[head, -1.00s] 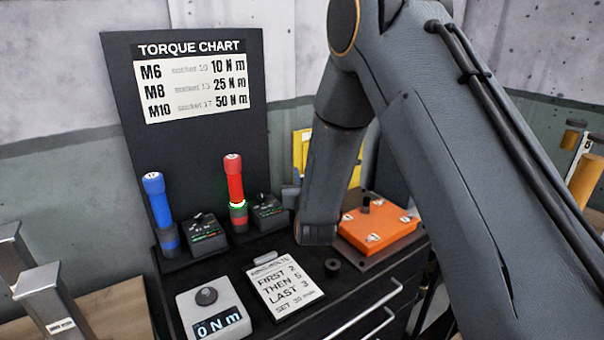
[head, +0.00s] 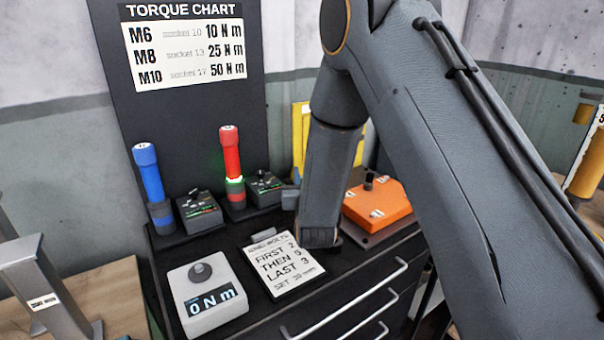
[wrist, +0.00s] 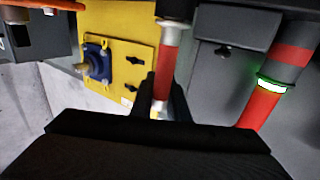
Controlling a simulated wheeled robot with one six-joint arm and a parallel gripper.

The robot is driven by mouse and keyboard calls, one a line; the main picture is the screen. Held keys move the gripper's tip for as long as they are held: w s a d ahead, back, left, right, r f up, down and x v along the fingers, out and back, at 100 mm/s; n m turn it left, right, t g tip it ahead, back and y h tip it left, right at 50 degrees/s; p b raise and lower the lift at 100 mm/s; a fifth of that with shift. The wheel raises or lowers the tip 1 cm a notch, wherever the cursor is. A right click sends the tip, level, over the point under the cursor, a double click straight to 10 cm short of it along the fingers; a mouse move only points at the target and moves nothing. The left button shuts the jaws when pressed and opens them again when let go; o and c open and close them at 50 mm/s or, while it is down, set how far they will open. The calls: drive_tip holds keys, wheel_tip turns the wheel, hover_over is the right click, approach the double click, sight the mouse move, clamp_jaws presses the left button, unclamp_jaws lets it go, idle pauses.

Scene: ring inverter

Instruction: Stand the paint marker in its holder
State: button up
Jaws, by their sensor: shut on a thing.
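In the wrist view the paint marker (wrist: 167,52) looks like a slim red cylinder with pale bands. My gripper (wrist: 163,80) is shut on it, with one dark finger on each side. In the head view my forearm and wrist hide the marker and the fingertips. I cannot clearly make out the marker's holder; a dark piece on the bench top shows only partly beside my wrist.
A red tool (head: 232,155) with a green light and a blue tool (head: 150,185) stand at the bench's back. A yellow panel (wrist: 135,52) with a blue knob is behind my gripper. An orange box (head: 375,210), instruction card (head: 283,268) and torque display (head: 208,300) lie around my arm.

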drive_tip(key=shift+f, duration=0.15)
idle(0.5)
drive_tip(key=o, duration=0.9)
drive_tip(key=shift+c, duration=0.2)
